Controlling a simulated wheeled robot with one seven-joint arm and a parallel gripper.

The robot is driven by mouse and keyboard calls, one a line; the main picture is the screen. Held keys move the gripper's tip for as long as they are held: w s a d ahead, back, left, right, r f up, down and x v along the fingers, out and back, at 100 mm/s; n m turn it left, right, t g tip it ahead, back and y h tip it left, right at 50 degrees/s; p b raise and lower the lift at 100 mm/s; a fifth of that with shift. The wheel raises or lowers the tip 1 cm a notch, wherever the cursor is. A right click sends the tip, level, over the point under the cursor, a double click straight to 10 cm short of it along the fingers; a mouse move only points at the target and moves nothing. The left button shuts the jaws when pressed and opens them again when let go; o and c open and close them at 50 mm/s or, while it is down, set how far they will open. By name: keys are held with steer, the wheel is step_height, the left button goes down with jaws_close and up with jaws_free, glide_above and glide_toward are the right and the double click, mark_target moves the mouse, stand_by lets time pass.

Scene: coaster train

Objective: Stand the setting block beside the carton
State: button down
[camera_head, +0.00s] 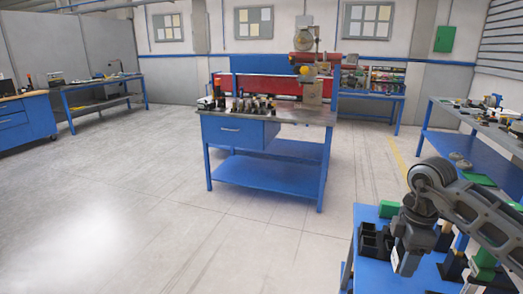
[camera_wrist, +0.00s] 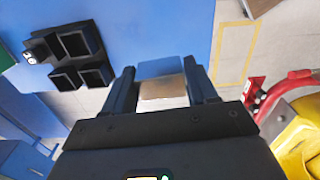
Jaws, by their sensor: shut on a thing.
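My gripper (camera_head: 408,262) is over the blue table at the lower right in the head view. In the wrist view my gripper (camera_wrist: 160,84) has its two dark fingers on either side of a smooth block, the setting block (camera_wrist: 162,88) as far as I can tell. Its near part looks tan-grey and its far part bluish, and it is held off the floor. In the head view a grey piece with a pale face shows at the fingers. I cannot make out a carton for certain in either view.
Black open bins (camera_head: 372,243) stand on the blue table, and they also show in the wrist view (camera_wrist: 75,43). A green box (camera_head: 388,209) is behind them. Dark and green items (camera_head: 484,260) crowd the right. A blue workbench (camera_head: 262,130) stands farther off, with open floor between.

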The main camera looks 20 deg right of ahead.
steer(key=n, duration=0.1)
steer(key=a+n, duration=0.1)
steer(key=n, duration=0.2)
steer(key=shift+w+a+f, duration=0.15)
steer(key=shift+w+a, duration=0.2)
steer(key=shift+a, duration=0.05)
steer(key=s+a+f+m+b, duration=0.1)
steer(key=a+f+m, duration=0.3)
steer(key=a+m, duration=0.5)
steer(key=s+a+f+m+b, duration=0.1)
steer(key=a+f+m, duration=0.2)
steer(key=a+m, duration=0.65)
step_height(320, 180, down, 11)
steer(key=s+a+n, duration=0.2)
steer(key=shift+a+n, duration=0.2)
steer(key=shift+n, duration=0.15)
